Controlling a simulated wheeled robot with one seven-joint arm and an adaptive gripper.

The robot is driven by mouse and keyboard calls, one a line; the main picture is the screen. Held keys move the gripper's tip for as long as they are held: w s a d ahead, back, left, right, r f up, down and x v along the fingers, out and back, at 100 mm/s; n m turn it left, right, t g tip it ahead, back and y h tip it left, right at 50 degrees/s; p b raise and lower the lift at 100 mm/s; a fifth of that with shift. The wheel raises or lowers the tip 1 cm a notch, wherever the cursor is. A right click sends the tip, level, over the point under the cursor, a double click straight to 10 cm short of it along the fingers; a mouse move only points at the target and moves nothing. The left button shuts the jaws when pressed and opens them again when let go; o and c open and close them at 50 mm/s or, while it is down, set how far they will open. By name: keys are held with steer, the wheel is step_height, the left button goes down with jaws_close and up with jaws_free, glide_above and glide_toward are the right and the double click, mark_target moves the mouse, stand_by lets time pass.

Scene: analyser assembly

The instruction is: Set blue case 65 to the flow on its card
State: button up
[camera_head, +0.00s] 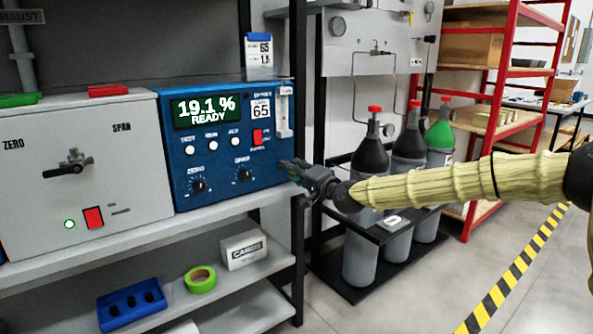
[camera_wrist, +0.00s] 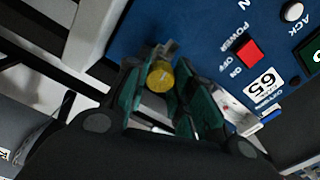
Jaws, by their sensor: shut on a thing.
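The blue case 65 (camera_head: 215,150) stands on the upper shelf, with its display reading 19.1 % READY. Its card (camera_head: 259,56) is above it, showing 65 and a second line that looks like 1.5. A clear flow tube (camera_head: 284,110) is at the case's right front edge; its float level is too small to read. My gripper (camera_head: 292,170) is at the lower right corner of the case. In the wrist view, a round yellow knob (camera_wrist: 160,76) sits between the green finger pads of my gripper (camera_wrist: 158,92), which is shut on it. In the head view the knob is hidden by the fingers.
A grey case (camera_head: 85,175) with ZERO and SPAN markings stands left of the blue case. A shelf post (camera_head: 299,230) is close beside my gripper. Gas cylinders (camera_head: 370,240) stand in a rack to the right. The lower shelf holds green tape (camera_head: 200,280) and a box (camera_head: 243,250).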

steer(key=shift+n+p, duration=2)
steer(key=shift+n, duration=8)
steer(key=o, duration=1.1)
steer(key=shift+c, duration=0.2)
steer(key=v, duration=1.2)
